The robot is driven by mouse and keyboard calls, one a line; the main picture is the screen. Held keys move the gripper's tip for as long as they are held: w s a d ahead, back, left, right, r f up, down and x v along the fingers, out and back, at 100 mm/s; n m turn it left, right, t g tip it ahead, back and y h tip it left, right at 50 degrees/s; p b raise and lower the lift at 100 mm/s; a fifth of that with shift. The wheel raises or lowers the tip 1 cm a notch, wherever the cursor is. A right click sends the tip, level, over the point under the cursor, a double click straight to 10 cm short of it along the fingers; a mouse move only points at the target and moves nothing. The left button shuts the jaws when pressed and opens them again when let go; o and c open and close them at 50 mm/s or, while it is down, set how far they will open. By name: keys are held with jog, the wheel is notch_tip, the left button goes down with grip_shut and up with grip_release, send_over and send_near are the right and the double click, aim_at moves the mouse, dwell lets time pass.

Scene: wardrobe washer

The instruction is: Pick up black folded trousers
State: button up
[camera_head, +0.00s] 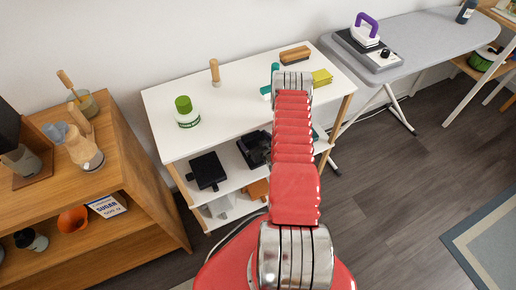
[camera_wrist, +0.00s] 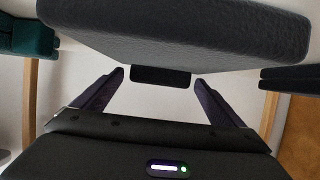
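A large dark grey slab with a cloth-like surface (camera_wrist: 180,30) fills the top of the wrist view; it may be the folded trousers, but I cannot be sure. My gripper (camera_wrist: 158,78) is open, its two dark fingers apart and pointing toward the slab's near edge. A small black block (camera_wrist: 160,76) shows between the fingertips. I see no clear grip on anything. In the head view, a black item (camera_head: 207,170) and another black item (camera_head: 254,149) are on the middle shelf; I cannot tell whether either is trousers. My red arm hides the gripper there.
The white shelf unit (camera_head: 226,120) carries a green-lidded jar (camera_head: 187,112), a wooden-handled tool (camera_head: 215,72), a brush (camera_head: 295,55) and yellow cloth (camera_head: 322,77) on top. A wooden cabinet (camera_head: 150,185) stands left. An ironing board (camera_head: 430,40) stands right. Floor is free at right.

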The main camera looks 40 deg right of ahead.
aim_at(254, 143)
jog(key=c, duration=1.1)
jog(key=shift+r, duration=0.2)
jog(key=shift+c, duration=0.2)
jog(key=shift+s+r, duration=0.15)
jog(key=shift+r, duration=0.35)
notch_tip(254, 143, up, 6)
jog(key=shift+f, duration=0.25)
jog(key=s+a, duration=0.2)
jog(key=s, duration=0.7)
jog(key=s+a, duration=0.3)
jog(key=s, duration=0.7)
jog(key=shift+a, duration=0.35)
jog(key=shift+r, duration=0.1)
